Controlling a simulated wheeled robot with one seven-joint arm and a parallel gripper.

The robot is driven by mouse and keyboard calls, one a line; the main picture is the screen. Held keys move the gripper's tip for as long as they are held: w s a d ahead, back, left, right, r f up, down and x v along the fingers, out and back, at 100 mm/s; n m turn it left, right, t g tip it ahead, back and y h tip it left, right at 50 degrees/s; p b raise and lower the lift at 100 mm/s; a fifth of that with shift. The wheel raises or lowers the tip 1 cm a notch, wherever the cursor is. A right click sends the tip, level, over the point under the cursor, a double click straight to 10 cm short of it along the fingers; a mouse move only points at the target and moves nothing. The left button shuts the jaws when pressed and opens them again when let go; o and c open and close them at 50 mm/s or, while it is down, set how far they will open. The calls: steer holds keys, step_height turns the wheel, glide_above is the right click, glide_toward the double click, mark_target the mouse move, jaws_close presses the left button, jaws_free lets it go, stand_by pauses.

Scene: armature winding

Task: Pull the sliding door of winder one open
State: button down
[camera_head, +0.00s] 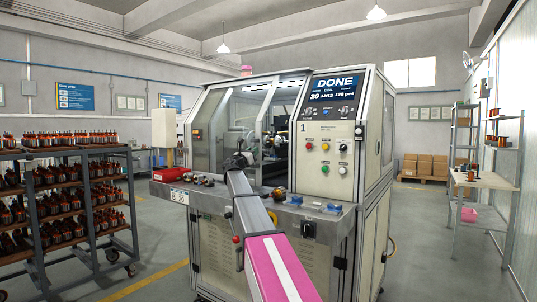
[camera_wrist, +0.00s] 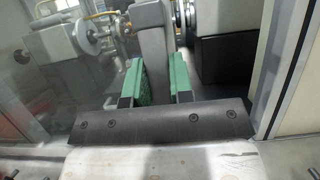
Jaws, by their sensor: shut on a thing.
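Winder one (camera_head: 322,180) is the large cream machine marked "1" in the head view, its screen (camera_head: 335,88) reading "DONE". Its clear sliding door (camera_head: 247,112) is on the front, left of the control panel. My gripper (camera_head: 240,160) is at the door; its closed fingers are too small to make out there. In the wrist view my gripper (camera_wrist: 156,80) has its green fingers either side of an upright grey bar (camera_wrist: 153,35), which looks like the door's handle. Left of the bar the view is hazy through the pane. Right of it, the dark interior shows clearly up to the frame (camera_wrist: 285,60).
A ledge (camera_head: 325,218) with small parts and a red bin (camera_head: 170,174) runs along the machine's front. A loaded rack (camera_head: 68,152) stands at left. A table (camera_head: 483,180) and shelving are at right. Floor between them is open.

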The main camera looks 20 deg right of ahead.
glide_toward(213, 145)
steer(key=x, duration=0.5)
steer(key=shift+w+d+r, duration=0.1)
steer(key=shift+w+r, duration=0.1)
steer(key=shift+w, duration=0.05)
steer(key=c, duration=1)
jaws_free()
steer(key=shift+s, duration=0.1)
steer(key=v, duration=1)
steer(key=shift+s+a+f, duration=0.15)
steer(key=shift+a+f, duration=0.1)
steer(key=shift+a, duration=0.1)
